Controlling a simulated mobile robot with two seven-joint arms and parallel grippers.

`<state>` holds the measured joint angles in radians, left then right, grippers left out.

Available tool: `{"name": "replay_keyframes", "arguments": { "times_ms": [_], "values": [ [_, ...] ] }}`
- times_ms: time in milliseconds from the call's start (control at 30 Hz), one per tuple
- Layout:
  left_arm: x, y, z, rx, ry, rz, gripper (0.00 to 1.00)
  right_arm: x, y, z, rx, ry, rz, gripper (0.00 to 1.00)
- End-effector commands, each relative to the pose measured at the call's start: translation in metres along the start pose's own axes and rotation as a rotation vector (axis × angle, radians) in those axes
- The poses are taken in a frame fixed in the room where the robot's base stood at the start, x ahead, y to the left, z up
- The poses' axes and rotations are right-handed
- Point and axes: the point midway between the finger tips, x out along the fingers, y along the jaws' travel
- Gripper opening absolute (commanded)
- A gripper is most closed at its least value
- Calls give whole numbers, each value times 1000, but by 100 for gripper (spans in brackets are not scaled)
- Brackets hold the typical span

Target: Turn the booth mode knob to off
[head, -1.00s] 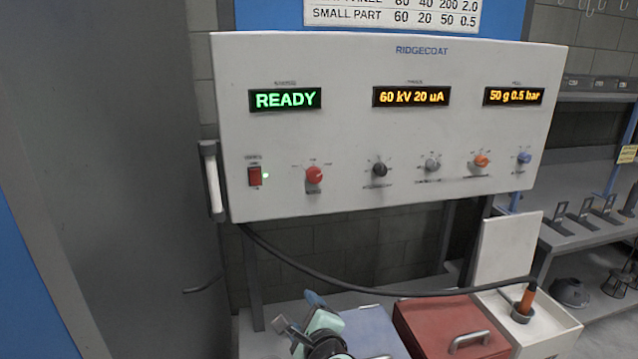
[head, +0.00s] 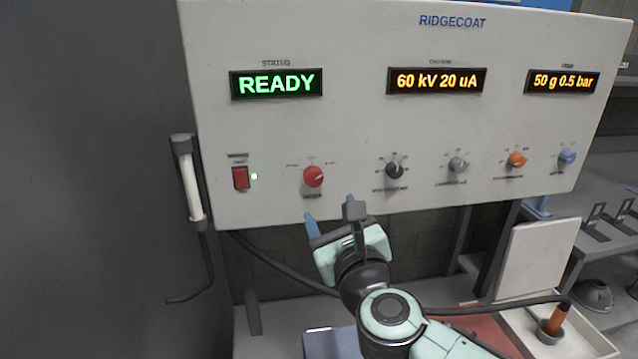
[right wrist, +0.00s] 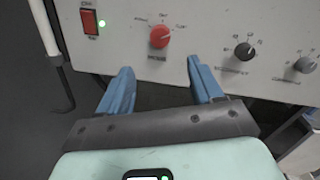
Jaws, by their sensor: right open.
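The red mode knob (head: 313,176) sits on the lower left part of the light grey control panel (head: 330,125). It also shows in the right wrist view (right wrist: 159,37), with small labels around it too blurred to read surely. My left gripper is not in view.
A red rocker switch (head: 241,178) with a lit green lamp is left of the knob. A black knob (head: 394,169) is to its right, with several more beyond. The status display (head: 276,83) reads READY. A black cable (head: 285,272) hangs below the panel.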

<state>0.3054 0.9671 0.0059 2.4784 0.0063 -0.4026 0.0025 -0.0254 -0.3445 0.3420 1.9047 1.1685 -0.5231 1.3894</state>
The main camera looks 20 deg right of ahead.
Motion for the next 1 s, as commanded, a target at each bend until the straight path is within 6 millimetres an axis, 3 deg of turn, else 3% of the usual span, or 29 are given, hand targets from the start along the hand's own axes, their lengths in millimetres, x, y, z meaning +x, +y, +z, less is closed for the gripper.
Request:
{"name": "replay_keyframes", "arguments": {
  "times_ms": [300,500,933,967,1000],
  "values": [
    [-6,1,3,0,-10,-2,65,70,0,-1,0,4,0,65],
    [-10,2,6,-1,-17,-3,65,98,0,0,-1,3,-1,65],
    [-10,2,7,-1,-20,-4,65,109,0,-1,-3,1,0,65],
    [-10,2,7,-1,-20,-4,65,109,0,-1,-3,1,0,62],
    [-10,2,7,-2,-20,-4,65,109,0,-1,-3,1,0,49]
  ]
}}
